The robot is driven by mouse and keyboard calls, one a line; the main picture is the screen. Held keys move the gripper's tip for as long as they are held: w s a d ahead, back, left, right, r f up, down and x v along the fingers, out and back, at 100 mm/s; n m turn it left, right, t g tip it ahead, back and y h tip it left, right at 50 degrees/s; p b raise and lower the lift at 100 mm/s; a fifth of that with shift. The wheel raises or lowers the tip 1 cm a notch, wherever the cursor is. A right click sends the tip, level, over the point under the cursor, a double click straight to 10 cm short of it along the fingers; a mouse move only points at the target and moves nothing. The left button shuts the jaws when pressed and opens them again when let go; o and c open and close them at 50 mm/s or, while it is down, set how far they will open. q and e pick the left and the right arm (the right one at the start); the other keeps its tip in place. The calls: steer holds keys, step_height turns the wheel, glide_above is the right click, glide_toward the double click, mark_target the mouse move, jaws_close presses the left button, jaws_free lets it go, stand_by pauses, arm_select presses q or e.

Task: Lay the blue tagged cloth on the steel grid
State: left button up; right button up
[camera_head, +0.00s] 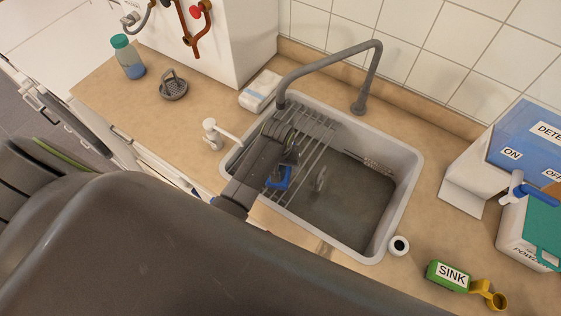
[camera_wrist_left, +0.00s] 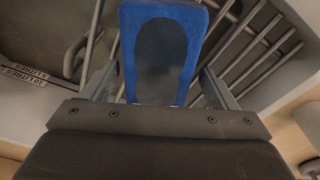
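My right gripper is out of view.
The sink (camera_head: 408,190) has a grey tap (camera_head: 365,90) arching over its back-left. A white lever (camera_head: 217,134), a drain strainer (camera_head: 173,86) and a bottle (camera_head: 128,58) stand to the left. A green SINK block (camera_head: 448,275) and a detergent box (camera_head: 525,150) are at right.

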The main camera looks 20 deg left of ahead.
arm_select(q)
steer(key=shift+o, duration=0.2)
steer(key=shift+s+r, duration=0.1)
steer(key=shift+s, duration=0.05)
steer(key=shift+w, duration=0.2)
step_height(320, 180, up, 12)
steer(key=s+b, duration=0.1)
steer(key=shift+s+d, duration=0.2)
steer(key=shift+s, duration=0.05)
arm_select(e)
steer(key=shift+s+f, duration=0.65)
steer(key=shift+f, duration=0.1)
